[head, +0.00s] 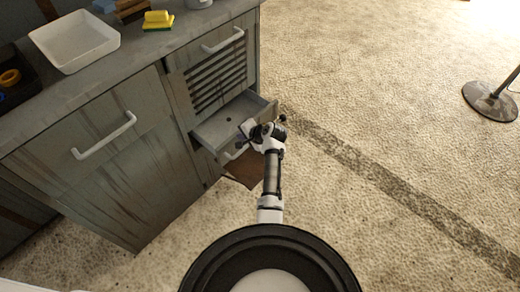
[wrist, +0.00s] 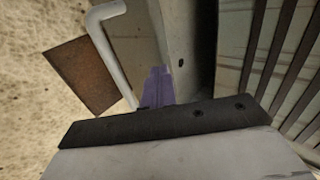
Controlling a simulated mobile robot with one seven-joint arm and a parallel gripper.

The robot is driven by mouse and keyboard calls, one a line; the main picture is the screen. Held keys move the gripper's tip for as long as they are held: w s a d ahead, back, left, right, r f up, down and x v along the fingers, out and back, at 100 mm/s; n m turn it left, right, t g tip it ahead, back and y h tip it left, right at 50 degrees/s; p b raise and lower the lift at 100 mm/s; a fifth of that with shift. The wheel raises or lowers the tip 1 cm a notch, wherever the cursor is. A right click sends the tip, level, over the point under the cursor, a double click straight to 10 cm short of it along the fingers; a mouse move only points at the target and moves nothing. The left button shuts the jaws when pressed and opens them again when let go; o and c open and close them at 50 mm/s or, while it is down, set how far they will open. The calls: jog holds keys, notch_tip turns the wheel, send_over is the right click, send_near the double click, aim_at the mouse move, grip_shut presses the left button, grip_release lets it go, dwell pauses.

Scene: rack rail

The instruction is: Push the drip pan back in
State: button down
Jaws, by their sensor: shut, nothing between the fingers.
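The drip pan (head: 213,130) is a grey, shallow drawer standing out from the lower right of the weathered cabinet, under its slatted vent. My gripper (head: 247,128) is shut and empty over the pan's front end, partly hiding its front panel and white handle. In the wrist view, the purple fingertips (wrist: 157,74) are together near the pan's front panel (wrist: 133,45). The white handle (wrist: 106,45) is to their left. I cannot tell whether the fingers touch the pan.
The cabinet (head: 95,145) has another white handle (head: 104,136) at left and one above the vent (head: 220,75). A white tray (head: 75,42) and a yellow sponge (head: 158,20) are on top. A brown mat (head: 243,172) lies below the pan. A stand base (head: 490,101) is far right; the floor between is clear.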

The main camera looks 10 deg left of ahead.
jog(key=w+a+b, duration=0.1)
jog(key=w+a, duration=0.1)
jog(key=a, duration=0.1)
jog(key=w+a+b, duration=0.1)
jog(key=w+a, duration=0.1)
jog(key=a, duration=0.1)
jog(key=w+a+b, duration=0.1)
jog(key=w+a, duration=0.2)
jog(key=shift+a+f+b, duration=0.15)
jog(key=shift+a+b, duration=0.15)
jog(key=shift+b, duration=0.1)
jog(key=shift+w+a, duration=0.25)
jog(key=shift+a, duration=0.15)
jog(key=shift+w, duration=0.1)
jog(key=shift+r, duration=0.2)
